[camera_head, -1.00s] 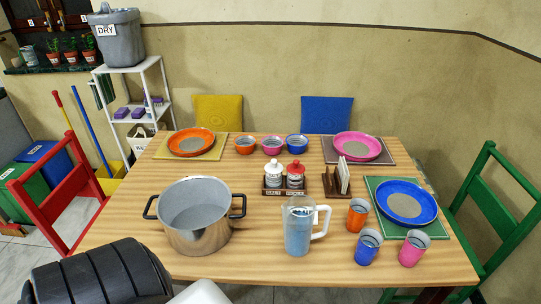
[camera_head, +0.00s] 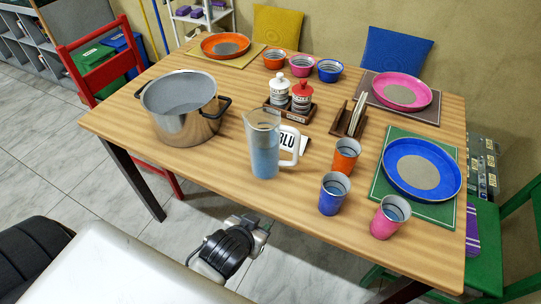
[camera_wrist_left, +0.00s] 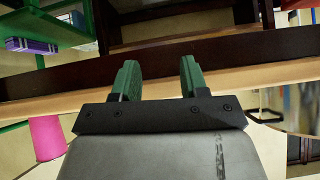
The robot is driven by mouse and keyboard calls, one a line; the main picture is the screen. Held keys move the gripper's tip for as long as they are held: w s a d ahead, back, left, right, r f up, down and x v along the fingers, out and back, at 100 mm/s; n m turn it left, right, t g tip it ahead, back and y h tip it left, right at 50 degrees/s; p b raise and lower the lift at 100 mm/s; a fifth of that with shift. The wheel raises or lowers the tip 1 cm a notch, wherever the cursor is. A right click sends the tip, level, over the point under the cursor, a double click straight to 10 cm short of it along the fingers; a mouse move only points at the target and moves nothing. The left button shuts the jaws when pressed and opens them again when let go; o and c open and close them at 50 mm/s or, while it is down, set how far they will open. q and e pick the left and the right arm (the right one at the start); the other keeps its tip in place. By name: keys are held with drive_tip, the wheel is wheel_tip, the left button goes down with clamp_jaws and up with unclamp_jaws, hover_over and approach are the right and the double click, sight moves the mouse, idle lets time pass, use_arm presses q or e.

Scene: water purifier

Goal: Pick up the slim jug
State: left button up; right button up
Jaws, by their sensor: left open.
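The slim jug (camera_head: 264,150) is a clear pitcher with a white handle on its right side and blue contents. It stands upright on the wooden table (camera_head: 195,163), near the front edge. My left gripper (camera_wrist_left: 158,75) is open in the left wrist view, with two green fingers apart and nothing between them. In the head view its dark wrist shows in front of the table's front edge, below and left of the jug, and apart from it. The fingers are hard to make out there. My right gripper is not in view.
A large steel pot (camera_head: 183,108) stands left of the jug. An orange cup (camera_head: 346,156), a blue cup (camera_head: 333,194) and a pink cup (camera_head: 389,217) stand to its right.

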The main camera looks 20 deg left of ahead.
use_arm(q)
wheel_tip(320, 180, up, 8)
drive_tip(key=w+t+b, duration=0.1)
drive_tip(key=t, duration=0.2)
drive_tip(key=t+h, duration=0.1)
drive_tip(key=t, duration=0.4)
approach(296, 144)
drive_tip(key=shift+t, duration=0.3)
drive_tip(key=w, duration=0.4)
drive_tip(key=shift+w+d+f, duration=0.15)
drive_tip(key=shift+w+f, duration=0.1)
drive_tip(key=shift+w+d+p, duration=0.1)
drive_tip(key=shift+w+p, duration=0.35)
drive_tip(key=shift+w, duration=2.75)
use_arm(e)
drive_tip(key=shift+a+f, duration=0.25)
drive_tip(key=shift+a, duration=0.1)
use_arm(q)
clamp_jaws()
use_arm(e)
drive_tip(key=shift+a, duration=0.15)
